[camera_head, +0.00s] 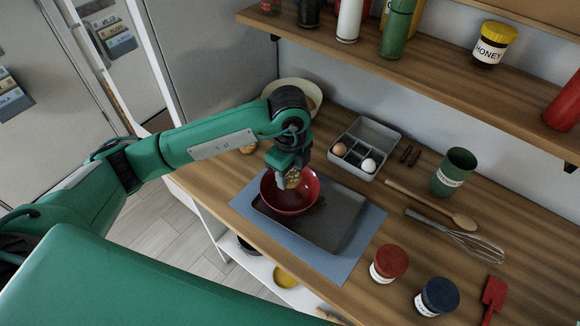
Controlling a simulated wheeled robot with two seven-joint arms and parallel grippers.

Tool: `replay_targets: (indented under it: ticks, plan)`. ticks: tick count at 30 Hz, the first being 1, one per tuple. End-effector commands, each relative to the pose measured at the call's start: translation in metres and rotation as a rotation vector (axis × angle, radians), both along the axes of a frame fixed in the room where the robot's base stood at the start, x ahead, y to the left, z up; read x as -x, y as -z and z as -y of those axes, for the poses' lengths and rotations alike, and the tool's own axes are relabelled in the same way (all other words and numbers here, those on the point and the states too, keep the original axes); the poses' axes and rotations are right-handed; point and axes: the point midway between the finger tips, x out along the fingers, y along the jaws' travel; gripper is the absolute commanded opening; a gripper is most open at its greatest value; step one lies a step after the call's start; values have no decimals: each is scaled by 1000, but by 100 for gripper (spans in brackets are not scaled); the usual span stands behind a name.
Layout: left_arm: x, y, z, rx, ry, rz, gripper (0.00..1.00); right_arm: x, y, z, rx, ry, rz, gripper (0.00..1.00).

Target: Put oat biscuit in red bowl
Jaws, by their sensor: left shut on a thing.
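My left gripper (290,180) points down over the red bowl (290,207). It is shut on the oat biscuit (293,178), a small tan piece between its fingers, mostly hidden by them. The biscuit is at or just above the bowl's opening; I cannot tell whether it touches the bowl. The red bowl stands upright at the left part of a dark tray (345,222). My right gripper is not in view.
The tray lies on a blue mat (357,263) on the wooden counter. A grey egg box (365,145), a green cup (453,172), a wooden spoon (430,204), a whisk (455,235) and jars (388,264) stand to the right. A pale bowl (308,90) is behind my arm. A shelf hangs above.

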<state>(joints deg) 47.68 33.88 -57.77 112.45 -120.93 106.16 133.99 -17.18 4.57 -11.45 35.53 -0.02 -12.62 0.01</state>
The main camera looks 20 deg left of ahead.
Motion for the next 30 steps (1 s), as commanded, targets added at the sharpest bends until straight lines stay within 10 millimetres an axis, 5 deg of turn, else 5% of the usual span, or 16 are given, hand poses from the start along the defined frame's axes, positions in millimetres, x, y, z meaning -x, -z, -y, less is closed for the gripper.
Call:
replay_targets:
  ticks: [10,22,23,26,30]
  plan:
    - [0,43,0,-1,1,-1,26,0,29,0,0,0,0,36]
    - [0,48,0,-1,1,0,26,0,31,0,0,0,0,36]
    - [0,48,0,-1,1,0,50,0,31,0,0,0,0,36]
    - [0,48,0,-1,1,0,69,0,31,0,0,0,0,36]
    - [0,48,0,-1,1,0,73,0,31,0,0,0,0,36]
